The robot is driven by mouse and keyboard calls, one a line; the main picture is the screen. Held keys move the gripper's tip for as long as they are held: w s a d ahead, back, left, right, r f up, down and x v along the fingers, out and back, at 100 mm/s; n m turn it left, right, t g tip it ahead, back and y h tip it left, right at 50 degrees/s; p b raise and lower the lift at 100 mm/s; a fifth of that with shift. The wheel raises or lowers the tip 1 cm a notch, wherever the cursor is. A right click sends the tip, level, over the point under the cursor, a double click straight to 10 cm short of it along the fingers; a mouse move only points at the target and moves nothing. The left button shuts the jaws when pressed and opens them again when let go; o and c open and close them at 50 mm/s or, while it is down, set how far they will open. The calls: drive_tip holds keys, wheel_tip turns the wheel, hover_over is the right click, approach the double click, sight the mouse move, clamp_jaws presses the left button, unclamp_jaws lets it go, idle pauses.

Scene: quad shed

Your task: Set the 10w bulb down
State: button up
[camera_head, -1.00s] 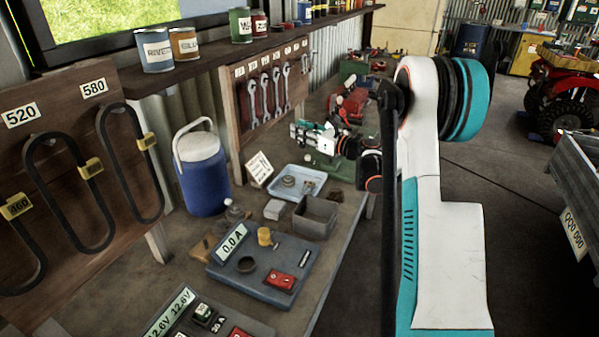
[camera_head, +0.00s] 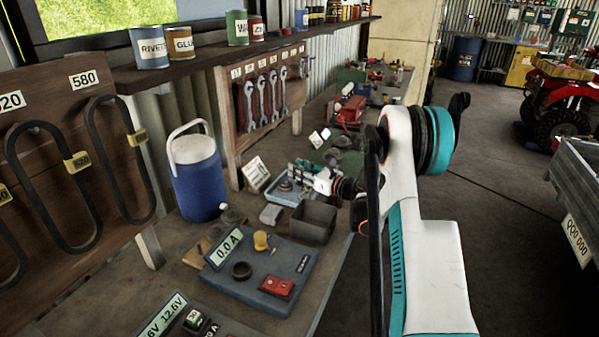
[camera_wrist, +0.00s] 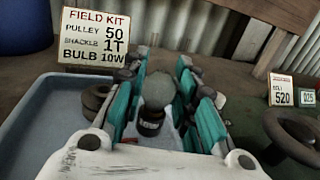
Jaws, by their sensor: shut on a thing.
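My gripper (camera_head: 296,170) is over the blue tray (camera_head: 271,197) on the bench. In the wrist view its teal-padded fingers (camera_wrist: 163,98) are closed around the 10w bulb (camera_wrist: 158,90), which has a pale round globe on top and a dark labelled base below. The bulb is upright between the fingers. The tray (camera_wrist: 38,135) lies beneath and to the left in that view. I cannot tell whether the bulb's base touches the tray. The bulb is not clearly visible in the head view.
A field kit sign (camera_wrist: 92,38) stands behind the tray, listing pulley, shackle and bulb 10W. A round grey part (camera_wrist: 96,100) lies in the tray, left of the fingers. A grey open bin (camera_head: 313,222) and a blue cooler (camera_head: 196,178) stand near the tray.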

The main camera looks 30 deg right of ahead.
drive_tip(key=shift+f, duration=0.1)
drive_tip(key=o, duration=1.1)
drive_tip(key=shift+c, duration=0.2)
drive_tip(key=shift+s+r, duration=0.15)
drive_tip(key=shift+r, duration=0.1)
drive_tip(key=p+v, duration=0.2)
drive_tip(key=v, duration=0.9)
drive_tip(key=shift+s+d+f, duration=0.1)
drive_tip(key=shift+s+d, duration=0.1)
drive_tip(key=shift+s, duration=0.15)
